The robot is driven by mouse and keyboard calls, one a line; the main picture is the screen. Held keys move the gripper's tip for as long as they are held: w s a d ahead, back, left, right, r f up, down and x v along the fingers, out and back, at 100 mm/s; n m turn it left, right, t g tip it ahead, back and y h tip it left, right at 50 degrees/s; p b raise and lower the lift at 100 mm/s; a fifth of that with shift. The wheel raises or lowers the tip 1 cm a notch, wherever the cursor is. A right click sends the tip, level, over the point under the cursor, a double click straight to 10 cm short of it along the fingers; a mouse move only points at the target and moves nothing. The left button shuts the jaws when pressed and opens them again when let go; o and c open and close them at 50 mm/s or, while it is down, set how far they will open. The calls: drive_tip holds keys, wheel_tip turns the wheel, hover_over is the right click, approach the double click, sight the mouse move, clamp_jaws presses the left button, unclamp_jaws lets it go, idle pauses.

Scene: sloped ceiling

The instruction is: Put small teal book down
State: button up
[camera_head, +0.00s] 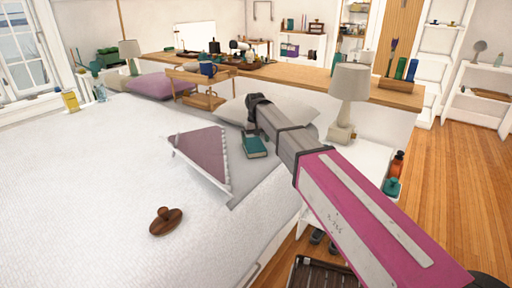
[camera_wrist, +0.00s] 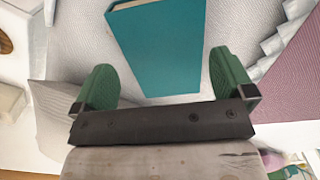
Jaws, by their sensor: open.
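The small teal book (camera_head: 254,147) lies on the white bed cover, beside a mauve pillow. It also shows in the wrist view (camera_wrist: 158,48), at the top middle, with part of it cut off by the upper edge. My gripper (camera_wrist: 162,80) is open, its two green fingers apart on either side of the book's near end, with visible gaps to both. In the head view my arm reaches to the book, and its end is just behind the book; the fingers are hard to make out there.
The mauve pillow with a white fringe (camera_head: 200,158) lies left of the book. A grey pillow (camera_head: 236,110) is behind it. A brown wooden object (camera_head: 166,221) sits on the bed (camera_head: 80,190). A lamp (camera_head: 350,90) stands to the right. The front left of the bed is clear.

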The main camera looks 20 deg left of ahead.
sight(254, 144)
wheel_tip(254, 144, up, 6)
drive_tip(key=s+d+t+y, duration=0.1)
drive_tip(key=s+t+y, duration=0.1)
drive_tip(key=t+y, duration=0.15)
drive_tip(key=shift+h, duration=0.45)
drive_tip(key=x, duration=1)
drive_tip(key=shift+w+f, duration=0.25)
drive_tip(key=c, duration=0.8)
drive_tip(key=shift+o, duration=0.2)
drive_tip(key=shift+r, duration=0.1)
